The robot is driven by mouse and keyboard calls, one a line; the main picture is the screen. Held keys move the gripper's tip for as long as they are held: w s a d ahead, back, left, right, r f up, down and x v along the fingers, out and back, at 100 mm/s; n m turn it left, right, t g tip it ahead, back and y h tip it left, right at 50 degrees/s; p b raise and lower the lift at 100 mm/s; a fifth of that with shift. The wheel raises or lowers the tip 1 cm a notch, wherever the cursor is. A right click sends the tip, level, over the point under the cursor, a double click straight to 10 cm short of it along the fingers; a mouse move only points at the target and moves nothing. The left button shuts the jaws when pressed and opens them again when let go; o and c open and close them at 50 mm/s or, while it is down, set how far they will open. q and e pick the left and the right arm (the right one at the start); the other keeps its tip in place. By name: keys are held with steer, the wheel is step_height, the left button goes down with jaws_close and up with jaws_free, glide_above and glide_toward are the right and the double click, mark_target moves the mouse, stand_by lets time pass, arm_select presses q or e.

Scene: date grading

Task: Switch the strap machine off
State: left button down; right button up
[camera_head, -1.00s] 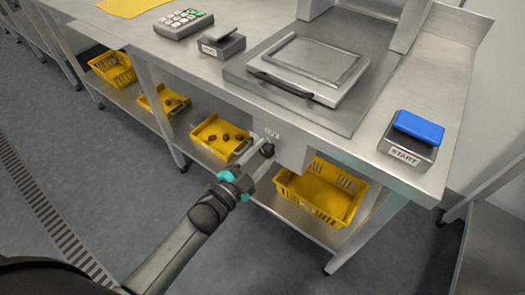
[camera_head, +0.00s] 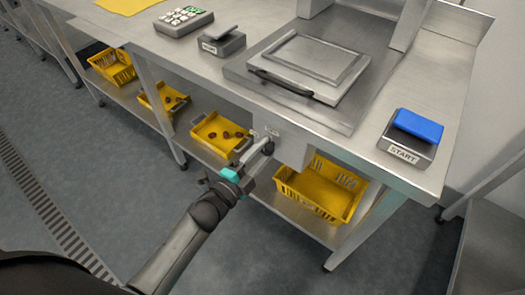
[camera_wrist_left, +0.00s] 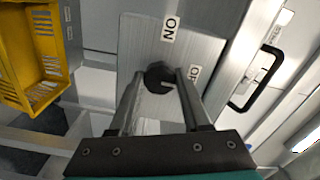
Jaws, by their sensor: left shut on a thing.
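A black rotary knob (camera_wrist_left: 160,77) sits on a metal switch panel (camera_wrist_left: 140,35) at the bench front. My left gripper (camera_head: 264,148) reaches it from the front, its two fingers closed on either side of the knob. In the left wrist view, an ON label (camera_wrist_left: 171,30) is beside the knob. A second label (camera_wrist_left: 194,75) is partly hidden by a finger and cannot be fully read. The knob's pointer direction is not clear. Above the panel, a metal plate with a black handle (camera_head: 285,84) lies on the bench. My right gripper is out of view.
A blue-topped START box (camera_head: 407,150) stands at the bench's right end. A keypad box (camera_head: 183,21) and a small grey box (camera_head: 221,42) stand at the back left. Yellow crates, including one (camera_head: 318,190) right of my gripper, sit on the lower shelf.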

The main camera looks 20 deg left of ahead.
arm_select(q)
steer(key=shift+c, duration=1.8)
jaws_free()
steer(key=shift+s+a, duration=0.1)
steer(key=shift+s, duration=0.2)
steer(key=p+v, duration=0.2)
steer(key=v, duration=1.2)
steer(key=shift+s, duration=0.25)
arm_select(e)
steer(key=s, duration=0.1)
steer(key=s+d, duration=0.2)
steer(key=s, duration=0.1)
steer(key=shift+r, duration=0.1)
arm_select(q)
steer(key=shift+a, duration=0.1)
